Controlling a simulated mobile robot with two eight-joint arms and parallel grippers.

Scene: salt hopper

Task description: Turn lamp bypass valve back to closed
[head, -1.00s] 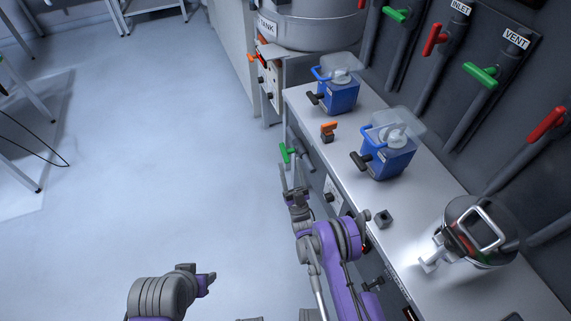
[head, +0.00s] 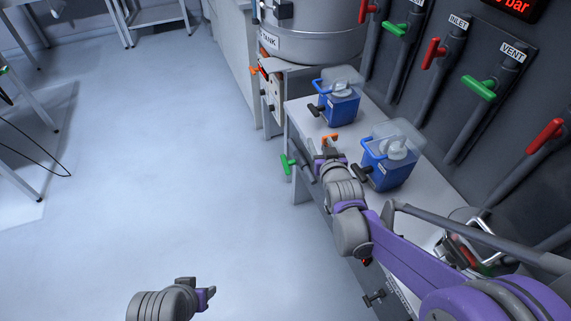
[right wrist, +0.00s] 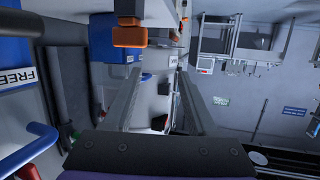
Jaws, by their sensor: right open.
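A small valve with an orange handle (head: 330,139) stands on the counter between two blue containers. I read no label on it, so I cannot confirm it is the lamp bypass valve. My right gripper (head: 326,153) is open beside the orange handle and partly covers its base. In the right wrist view the orange handle (right wrist: 128,37) lies above and left of the open fingers (right wrist: 163,75), not between them. The end of my left arm (head: 200,294) is low in the head view; its fingers are not clear.
Blue containers (head: 338,104) and (head: 392,168) with black taps stand on the counter (head: 300,118). A green handle (head: 287,164) juts from its front. A tank (head: 312,40) stands behind; red and green pipe handles (head: 478,88) line the wall.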

